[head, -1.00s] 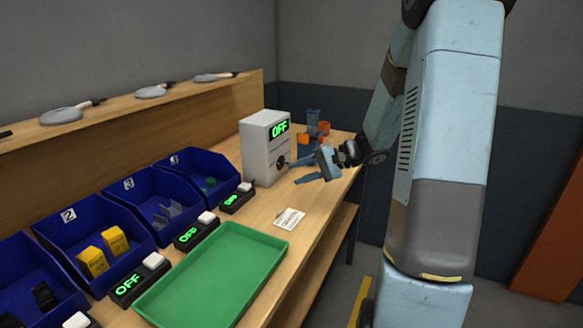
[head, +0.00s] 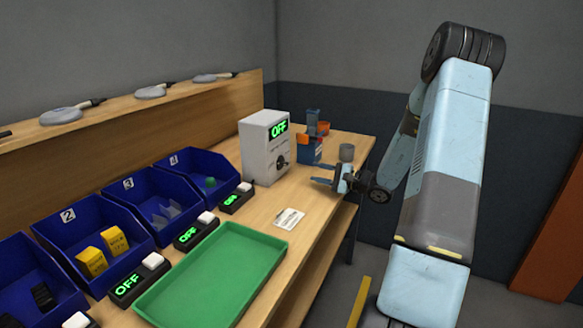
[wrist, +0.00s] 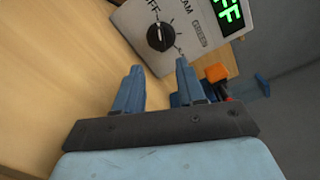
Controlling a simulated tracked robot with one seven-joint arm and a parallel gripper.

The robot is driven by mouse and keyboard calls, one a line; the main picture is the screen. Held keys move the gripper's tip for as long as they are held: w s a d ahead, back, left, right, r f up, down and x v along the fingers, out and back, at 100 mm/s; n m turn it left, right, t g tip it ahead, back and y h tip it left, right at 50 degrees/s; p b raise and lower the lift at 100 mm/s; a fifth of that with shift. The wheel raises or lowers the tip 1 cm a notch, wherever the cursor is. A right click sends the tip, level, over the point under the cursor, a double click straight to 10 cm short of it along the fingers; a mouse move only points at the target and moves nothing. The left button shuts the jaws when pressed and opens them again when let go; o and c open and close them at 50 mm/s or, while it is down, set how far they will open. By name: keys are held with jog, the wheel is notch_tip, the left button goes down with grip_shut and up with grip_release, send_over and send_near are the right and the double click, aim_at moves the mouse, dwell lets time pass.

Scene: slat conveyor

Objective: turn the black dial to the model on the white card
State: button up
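The black dial (wrist: 160,36) is on the front of a white box (head: 256,152) whose green display reads OFF. A white mark on the dial shows in the wrist view; the dial is small in the head view (head: 281,161). The white card (head: 289,218) lies flat on the bench in front of the box; its print is too small to read. My gripper (head: 322,174) is open and empty, to the right of the box. In the wrist view its fingers (wrist: 156,75) are apart, with the dial beyond the tips and not touched.
A green tray (head: 152,305) lies at the bench front. Blue and orange objects (head: 312,135) stand beyond my gripper, right of the white box.

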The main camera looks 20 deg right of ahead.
aim_at(283, 163)
jog(key=x, duration=1)
jog(key=shift+w+a+f, duration=0.1)
jog(key=shift+w+a, duration=0.15)
grip_shut()
